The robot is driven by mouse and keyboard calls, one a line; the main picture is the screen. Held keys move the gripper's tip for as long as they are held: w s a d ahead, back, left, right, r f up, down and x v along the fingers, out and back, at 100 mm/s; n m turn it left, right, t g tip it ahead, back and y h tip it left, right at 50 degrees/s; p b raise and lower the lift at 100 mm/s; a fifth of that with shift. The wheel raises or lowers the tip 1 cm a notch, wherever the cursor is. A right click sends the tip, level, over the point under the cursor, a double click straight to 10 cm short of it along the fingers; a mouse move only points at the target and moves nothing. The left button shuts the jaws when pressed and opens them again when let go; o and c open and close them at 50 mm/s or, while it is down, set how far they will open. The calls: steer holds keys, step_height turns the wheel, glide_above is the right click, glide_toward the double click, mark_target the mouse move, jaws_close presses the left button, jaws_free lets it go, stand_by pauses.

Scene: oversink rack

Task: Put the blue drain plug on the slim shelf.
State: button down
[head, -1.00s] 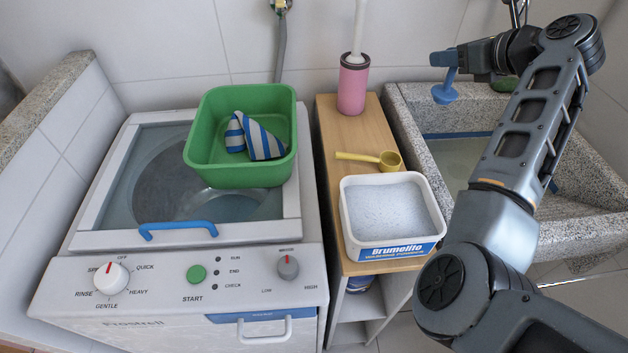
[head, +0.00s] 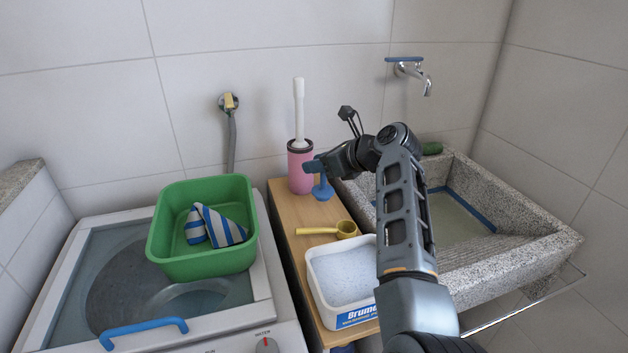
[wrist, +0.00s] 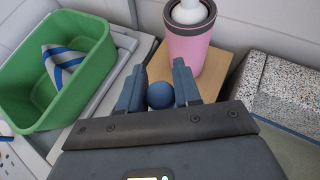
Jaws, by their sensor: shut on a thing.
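The blue drain plug (head: 322,188) is held by my gripper (head: 316,168), above the right edge of the wooden top in the head view. In the wrist view the plug (wrist: 160,95) shows as a round blue knob between the two fingers of my gripper (wrist: 158,88). The slim shelf (head: 290,211) is a narrow wooden-topped unit between the washing machine and the stone sink. The plug appears clear of its surface, with bare wood showing beneath and around it. The shelf top (wrist: 222,70) also shows behind the fingers in the wrist view.
A green basin (head: 205,265) with a striped cloth sits on the washer at left. The stone sink (head: 505,247) is at right.

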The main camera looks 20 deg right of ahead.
mark_target(325, 178)
steer(key=shift+w+a+f, duration=0.25)
steer(key=shift+a+f, duration=0.1)
steer(key=shift+a, duration=0.05)
steer(key=shift+f, duration=1.95)
steer(key=shift+f, duration=0.1)
steer(key=c, duration=0.8)
jaws_free()
steer(key=shift+s+d+r, duration=0.15)
steer(key=shift+s+r, duration=0.05)
steer(key=shift+r, duration=0.05)
steer(key=v, duration=1.1)
steer(key=shift+s+d, duration=0.15)
steer(key=shift+s, duration=0.05)
